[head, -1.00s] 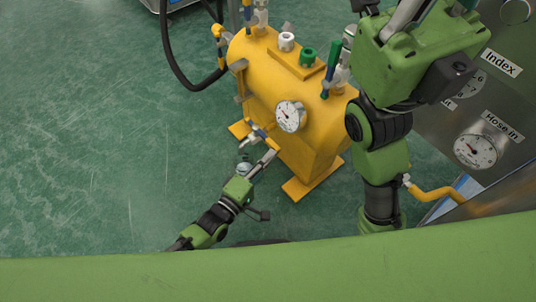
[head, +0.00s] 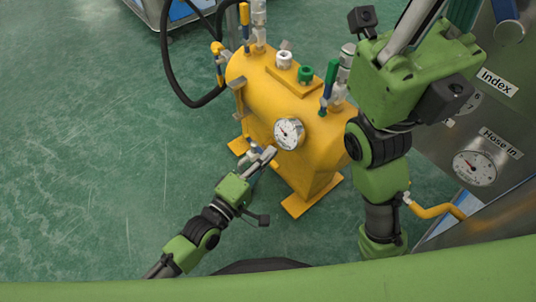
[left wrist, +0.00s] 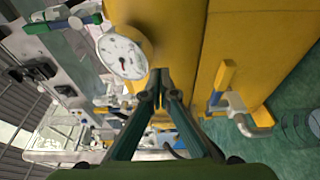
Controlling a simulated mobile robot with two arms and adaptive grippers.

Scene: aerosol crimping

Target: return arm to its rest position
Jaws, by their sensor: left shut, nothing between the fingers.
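My left gripper (head: 267,156) is in front of the yellow tank (head: 330,160) in the head view, just below its round gauge (head: 289,133). In the left wrist view its fingers (left wrist: 160,82) meet at the tips with nothing between them. The yellow tank wall (left wrist: 180,35) is close behind the tips, and the gauge (left wrist: 123,54) is to their upper left. Whether the tips touch the tank I cannot tell. My right arm's gripper end (head: 412,28) points up at the top right of the head view; its tips are cut off, so its state is unclear.
A yellow-handled valve (left wrist: 222,84) sticks out right of my left fingers. Green and white caps (head: 305,74) and upright valves top the tank. A black hose (head: 178,85) runs behind. A metal panel (head: 455,150) with gauges stands at right. The green floor (head: 90,140) at left is clear.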

